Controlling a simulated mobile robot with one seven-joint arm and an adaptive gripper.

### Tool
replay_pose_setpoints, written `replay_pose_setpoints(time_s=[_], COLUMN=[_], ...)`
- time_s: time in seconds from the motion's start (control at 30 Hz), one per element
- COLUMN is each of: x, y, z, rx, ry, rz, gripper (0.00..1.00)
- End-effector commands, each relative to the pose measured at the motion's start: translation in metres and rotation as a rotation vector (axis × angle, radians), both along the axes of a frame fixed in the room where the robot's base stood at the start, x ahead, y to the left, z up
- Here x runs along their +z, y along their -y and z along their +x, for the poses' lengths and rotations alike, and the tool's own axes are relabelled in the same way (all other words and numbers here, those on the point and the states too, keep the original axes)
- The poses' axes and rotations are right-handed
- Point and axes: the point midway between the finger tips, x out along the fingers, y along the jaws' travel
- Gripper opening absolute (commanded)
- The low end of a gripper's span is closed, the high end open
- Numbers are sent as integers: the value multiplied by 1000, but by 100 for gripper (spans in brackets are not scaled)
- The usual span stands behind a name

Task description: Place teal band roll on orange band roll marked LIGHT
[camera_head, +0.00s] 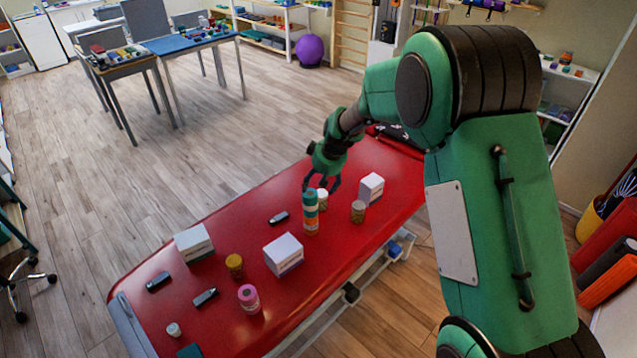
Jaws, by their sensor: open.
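The teal band roll (310,199) stands upright on top of the orange band roll (311,226), forming one column on the red treatment table (350,262). The word LIGHT is too small to read. My gripper (321,186) is open, its fingers pointing down close to the top of the teal roll. It looks empty. I cannot tell whether a finger touches the teal roll.
A pale-topped jar (322,201) stands just right of the column, with another jar (358,212) and a white box (371,187) farther right.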

Motion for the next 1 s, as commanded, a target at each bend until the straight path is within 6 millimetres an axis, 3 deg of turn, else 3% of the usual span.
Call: replay_pose_setpoints(time_s=[0.57, 0.77, 1.0], x=[9, 44, 111], y=[3, 16, 45], z=[-3, -19, -63], rx=[-5, -30, -88], ry=[2, 10, 21], rz=[2, 5, 13], gripper=[71, 71, 71])
